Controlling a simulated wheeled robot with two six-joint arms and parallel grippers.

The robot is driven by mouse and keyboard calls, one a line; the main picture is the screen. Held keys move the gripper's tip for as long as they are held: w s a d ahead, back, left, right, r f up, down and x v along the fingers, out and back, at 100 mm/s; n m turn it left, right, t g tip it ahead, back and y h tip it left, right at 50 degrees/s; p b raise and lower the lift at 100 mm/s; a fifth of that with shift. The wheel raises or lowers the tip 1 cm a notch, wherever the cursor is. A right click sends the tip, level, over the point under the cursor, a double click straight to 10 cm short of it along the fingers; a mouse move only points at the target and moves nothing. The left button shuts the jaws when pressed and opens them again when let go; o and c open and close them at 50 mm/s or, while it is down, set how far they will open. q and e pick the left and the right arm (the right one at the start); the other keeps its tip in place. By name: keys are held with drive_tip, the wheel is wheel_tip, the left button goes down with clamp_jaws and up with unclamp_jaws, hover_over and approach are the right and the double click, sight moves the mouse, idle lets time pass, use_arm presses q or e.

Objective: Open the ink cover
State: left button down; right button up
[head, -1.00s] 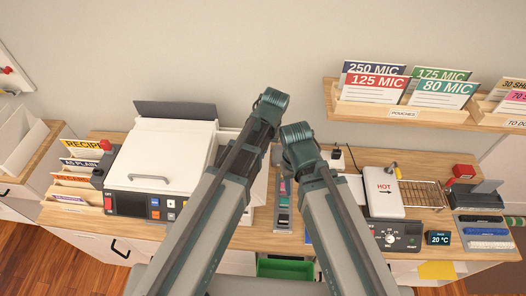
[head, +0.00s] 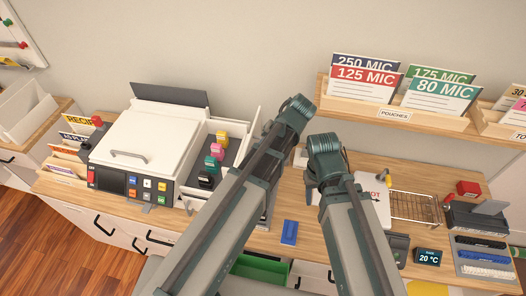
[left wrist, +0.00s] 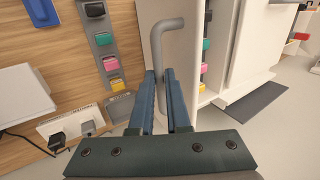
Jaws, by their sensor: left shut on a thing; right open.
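The printer (head: 147,142) stands at the left with its white lid shut. On its right side the ink bay is exposed, with yellow, pink, teal and black cartridges (head: 214,160). The white ink cover (head: 252,128) stands swung out along the bay's right side. In the left wrist view, my left gripper (left wrist: 166,80) is shut on the cover's grey bent handle (left wrist: 162,42); in the head view, my arm hides that grip. My right gripper (head: 312,188) is open, mostly hidden behind my right arm and apart from the cover.
A blue block (head: 289,232) lies near the front edge. To the right are a wire rack (head: 414,207), a temperature display (head: 427,257) and a stapler-like device (head: 478,214). A pouch shelf (head: 395,114) hangs above.

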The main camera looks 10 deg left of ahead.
use_arm(q)
drive_tip(key=shift+w+d+f+y+b, duration=0.15)
drive_tip(key=shift+d+f+y+b, duration=0.2)
drive_tip(key=shift+d+y+b, duration=0.15)
use_arm(e)
drive_tip(key=shift+d+f, duration=0.2)
drive_tip(key=shift+f, duration=0.5)
use_arm(q)
drive_tip(key=c, duration=0.9)
unclamp_jaws()
drive_tip(key=shift+d, duration=0.1)
